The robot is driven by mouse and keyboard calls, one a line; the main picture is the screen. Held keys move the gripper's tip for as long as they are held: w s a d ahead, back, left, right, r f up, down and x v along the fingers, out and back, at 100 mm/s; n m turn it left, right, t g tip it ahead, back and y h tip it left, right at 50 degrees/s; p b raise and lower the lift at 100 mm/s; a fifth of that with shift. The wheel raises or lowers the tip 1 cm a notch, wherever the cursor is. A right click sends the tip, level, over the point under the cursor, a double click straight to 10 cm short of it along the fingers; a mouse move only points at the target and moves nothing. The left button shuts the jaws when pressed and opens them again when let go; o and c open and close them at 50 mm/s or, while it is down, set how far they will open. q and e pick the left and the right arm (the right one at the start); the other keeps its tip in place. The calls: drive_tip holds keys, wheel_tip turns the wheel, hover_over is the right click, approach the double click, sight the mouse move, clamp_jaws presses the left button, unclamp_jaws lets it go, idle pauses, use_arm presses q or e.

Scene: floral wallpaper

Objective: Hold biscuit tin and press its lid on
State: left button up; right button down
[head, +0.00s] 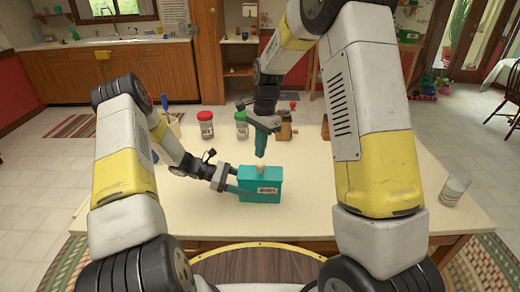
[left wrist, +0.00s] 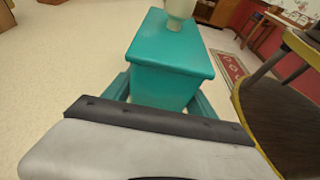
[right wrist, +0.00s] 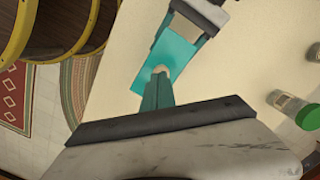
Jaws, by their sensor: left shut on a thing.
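The teal biscuit tin (head: 262,188) with a white label stands upright near the front of the table. Its teal lid (left wrist: 172,44) lies over the top with a cream knob (head: 261,169); I cannot tell whether it is fully seated. My left gripper (head: 240,186) is shut on the tin from the left, and its teal fingers flank the tin in the left wrist view. My right gripper (head: 261,155) points down from above with its fingers together, tips just over the knob. The right wrist view shows the knob (right wrist: 160,70) right beyond the fingertips; contact is unclear.
A red-lidded jar (head: 207,130) and a green-lidded jar (head: 241,126) stand behind the tin. A wooden block (head: 284,131) is at the back. A clear glass (head: 455,189) stands near the right edge. The table (head: 400,205) is clear between the tin and the glass.

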drive_tip(key=shift+f, duration=0.1)
idle(0.3)
drive_tip(key=shift+f, duration=1.35)
drive_tip(key=shift+r, duration=0.15)
drive_tip(key=shift+r, duration=2.9)
use_arm(q)
drive_tip(key=o, duration=1.4)
